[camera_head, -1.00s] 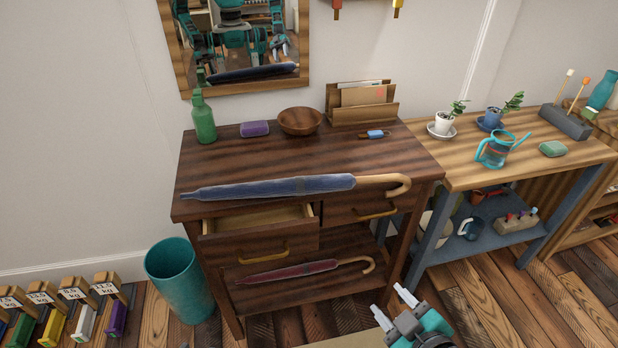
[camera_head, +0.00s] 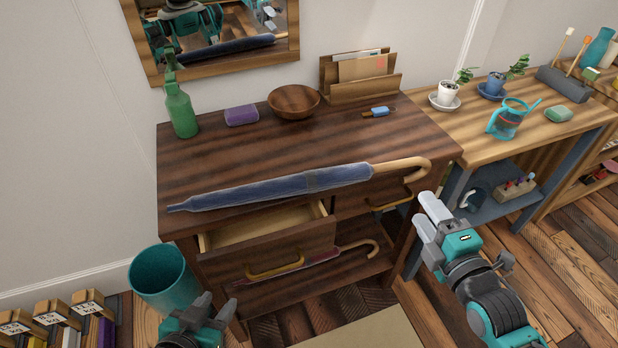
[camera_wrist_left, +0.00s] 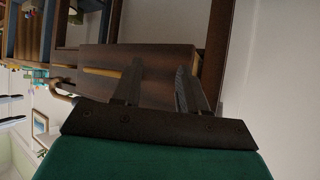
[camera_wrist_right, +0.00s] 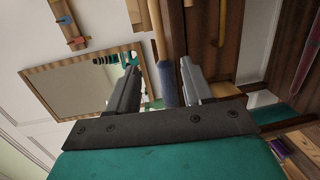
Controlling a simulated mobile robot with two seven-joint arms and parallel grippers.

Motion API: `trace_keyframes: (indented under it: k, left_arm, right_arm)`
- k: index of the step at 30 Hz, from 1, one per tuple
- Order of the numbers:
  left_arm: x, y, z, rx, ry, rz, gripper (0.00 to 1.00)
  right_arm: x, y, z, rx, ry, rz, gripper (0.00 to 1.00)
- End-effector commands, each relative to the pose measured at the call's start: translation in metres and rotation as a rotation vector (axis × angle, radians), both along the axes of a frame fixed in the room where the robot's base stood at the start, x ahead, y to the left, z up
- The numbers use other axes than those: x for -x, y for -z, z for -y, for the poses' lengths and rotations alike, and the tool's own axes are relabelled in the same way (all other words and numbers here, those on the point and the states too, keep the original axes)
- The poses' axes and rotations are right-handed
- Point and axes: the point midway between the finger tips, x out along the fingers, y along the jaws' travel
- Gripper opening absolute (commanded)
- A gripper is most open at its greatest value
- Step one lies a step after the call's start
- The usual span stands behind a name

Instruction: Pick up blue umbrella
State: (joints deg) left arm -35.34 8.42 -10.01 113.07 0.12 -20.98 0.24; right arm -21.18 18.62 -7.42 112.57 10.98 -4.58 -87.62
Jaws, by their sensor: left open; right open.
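The closed blue umbrella (camera_head: 275,190) lies along the front of the dark wooden console top, its curved wooden handle at the right end. My right gripper (camera_head: 428,215) is open and empty, just in front of the table near the handle. In the right wrist view the umbrella (camera_wrist_right: 167,78) shows beyond and between the open fingers (camera_wrist_right: 158,85), apart from them. My left gripper (camera_head: 207,303) is low in front of the table's left side. Its open, empty fingers (camera_wrist_left: 158,85) show in the left wrist view.
The left drawer (camera_head: 265,232) stands partly open below the umbrella. A red umbrella (camera_head: 316,259) lies on the lower shelf. A green bottle (camera_head: 181,112), purple block (camera_head: 241,115), bowl (camera_head: 294,101) and letter holder (camera_head: 360,82) stand behind. A teal bin (camera_head: 160,282) is at left.

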Motion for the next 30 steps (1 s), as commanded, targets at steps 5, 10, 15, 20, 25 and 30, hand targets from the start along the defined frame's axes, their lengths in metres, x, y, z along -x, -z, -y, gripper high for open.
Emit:
trace_keyframes:
  k: [5,10,15,20,25,30]
  left_arm:
    - [0.002,0.006,0.000,0.001,0.000,-0.009,0.43]
    - [0.003,0.010,0.002,0.002,0.002,-0.017,0.43]
    - [0.002,0.009,0.003,0.005,0.003,-0.014,0.43]
    - [0.001,0.010,0.003,0.007,0.003,-0.012,0.43]
    - [0.000,0.012,0.005,0.011,0.005,-0.011,0.43]
    - [-0.003,0.010,0.007,0.015,0.007,-0.005,0.43]
  right_arm:
    - [-0.028,0.003,-0.007,-0.003,0.000,0.002,0.51]
    - [-0.054,0.006,-0.013,-0.003,0.000,0.000,0.51]
    - [-0.068,0.008,-0.016,-0.003,-0.001,-0.002,0.51]
    - [-0.078,0.009,-0.017,-0.004,0.000,-0.001,0.51]
    - [-0.103,0.011,-0.018,-0.004,0.000,-0.001,0.51]
    - [-0.119,0.013,-0.022,-0.003,0.000,-0.002,0.51]
